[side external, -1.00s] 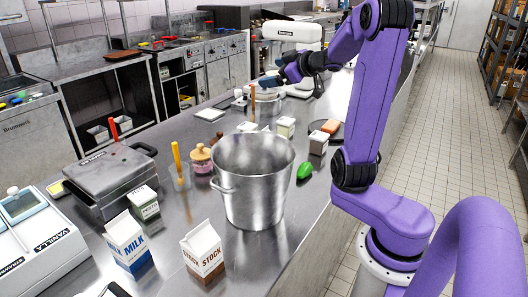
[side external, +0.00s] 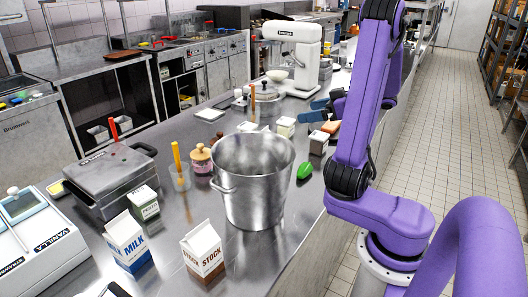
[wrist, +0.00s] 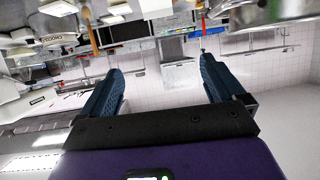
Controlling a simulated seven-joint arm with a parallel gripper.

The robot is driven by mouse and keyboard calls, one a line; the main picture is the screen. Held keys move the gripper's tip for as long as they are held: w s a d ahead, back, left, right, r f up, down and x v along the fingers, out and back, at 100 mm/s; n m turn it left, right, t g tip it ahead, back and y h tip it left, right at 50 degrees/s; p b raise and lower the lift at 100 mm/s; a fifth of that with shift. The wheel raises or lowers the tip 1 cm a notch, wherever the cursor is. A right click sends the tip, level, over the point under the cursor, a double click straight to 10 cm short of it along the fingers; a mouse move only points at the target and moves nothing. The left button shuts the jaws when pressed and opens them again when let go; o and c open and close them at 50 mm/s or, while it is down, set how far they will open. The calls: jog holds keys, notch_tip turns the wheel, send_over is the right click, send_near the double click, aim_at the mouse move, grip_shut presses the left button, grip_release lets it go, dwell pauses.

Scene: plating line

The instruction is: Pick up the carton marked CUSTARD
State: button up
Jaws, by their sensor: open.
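I cannot read the word CUSTARD on any carton. In the side view, a small pale carton (side external: 286,127) and a small brown-and-white carton (side external: 318,143) stand behind the big pot, their labels too small to read. A small green-and-white carton (side external: 143,203) stands at the left, its label unclear. My gripper (side external: 316,110) is above the counter, near and behind the brown-and-white carton. In the wrist view my gripper (wrist: 165,88) has its blue fingers wide apart with nothing between them.
A large metal pot (side external: 252,190) stands mid-counter, with a green pepper (side external: 305,170) beside it. Cartons marked MILK (side external: 126,242) and STOCK (side external: 203,252) stand in front. A white mixer (side external: 294,55) stands at the back.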

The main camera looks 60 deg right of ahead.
notch_tip(320, 180, down, 6)
jog(key=shift+s+f+x, duration=0.1)
jog(key=shift+f+x, duration=0.1)
jog(key=shift+x, duration=2.75)
jog(key=shift+s+f+x, duration=0.1)
jog(key=shift+f+x, duration=0.05)
jog(key=shift+x, duration=2.75)
jog(key=shift+s+f+x, duration=0.1)
jog(key=shift+f+x, duration=0.1)
jog(key=shift+x, duration=2.75)
jog(key=shift+a, duration=0.1)
jog(key=c, duration=1.5)
jog(key=shift+r, duration=0.1)
